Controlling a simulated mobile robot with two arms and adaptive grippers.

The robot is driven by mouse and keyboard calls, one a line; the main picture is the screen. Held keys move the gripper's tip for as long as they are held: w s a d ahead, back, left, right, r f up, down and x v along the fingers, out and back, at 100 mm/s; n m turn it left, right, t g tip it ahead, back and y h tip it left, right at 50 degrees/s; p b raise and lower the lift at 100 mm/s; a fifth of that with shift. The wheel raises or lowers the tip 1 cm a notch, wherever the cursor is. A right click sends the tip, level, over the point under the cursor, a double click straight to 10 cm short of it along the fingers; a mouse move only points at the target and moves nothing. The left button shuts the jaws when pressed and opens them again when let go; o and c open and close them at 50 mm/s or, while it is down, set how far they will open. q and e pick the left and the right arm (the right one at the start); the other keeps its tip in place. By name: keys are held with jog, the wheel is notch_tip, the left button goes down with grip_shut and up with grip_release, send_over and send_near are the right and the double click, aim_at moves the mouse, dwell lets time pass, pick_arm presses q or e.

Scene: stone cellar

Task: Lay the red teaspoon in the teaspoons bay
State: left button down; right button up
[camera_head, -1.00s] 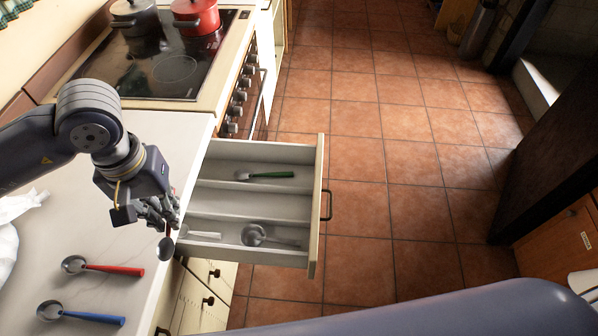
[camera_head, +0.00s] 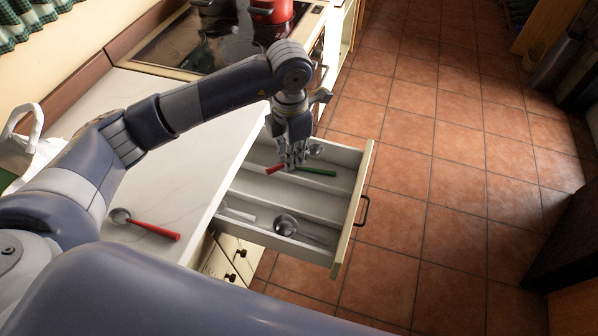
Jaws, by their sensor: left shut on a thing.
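My left gripper (camera_head: 294,163) is shut on a red-handled spoon and is over the far bay of the open drawer. The held spoon's red handle (camera_head: 275,168) sticks out to the left of the fingers, and its grey bowl shows on their right. A green-handled spoon (camera_head: 318,172) lies in that far bay, partly hidden by the fingers. I cannot tell whether the held spoon touches the bay floor. Another red-handled spoon (camera_head: 150,228) lies on the counter. My right gripper is not in view.
The open drawer (camera_head: 352,208) has dividers. Its near bay holds a large grey spoon (camera_head: 286,225) and another pale utensil (camera_head: 238,214). The white counter (camera_head: 205,165) is left of it. A stove with a red pot (camera_head: 272,10) stands behind. A white bag (camera_head: 40,150) is at left.

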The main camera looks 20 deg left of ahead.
pick_arm(q)
jog(key=f+n+b, duration=0.1)
jog(key=f+n, duration=0.4)
jog(key=n, duration=0.3)
jog(key=w+f+n+b, duration=0.1)
jog(key=f+n, duration=0.5)
jog(key=n, duration=0.3)
jog(key=w+f+n+b, duration=0.1)
jog(key=f+n, duration=0.4)
jog(key=n, duration=0.4)
jog(key=shift+w+d+f+b, duration=0.25)
jog(key=shift+d+f+b, duration=0.15)
jog(key=shift+f+b, duration=1)
jog(key=shift+f, duration=0.65)
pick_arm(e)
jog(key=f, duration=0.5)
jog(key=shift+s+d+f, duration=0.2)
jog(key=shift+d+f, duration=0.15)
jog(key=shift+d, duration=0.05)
pick_arm(q)
jog(key=c, duration=1.5)
grip_release()
jog(key=shift+c, duration=0.2)
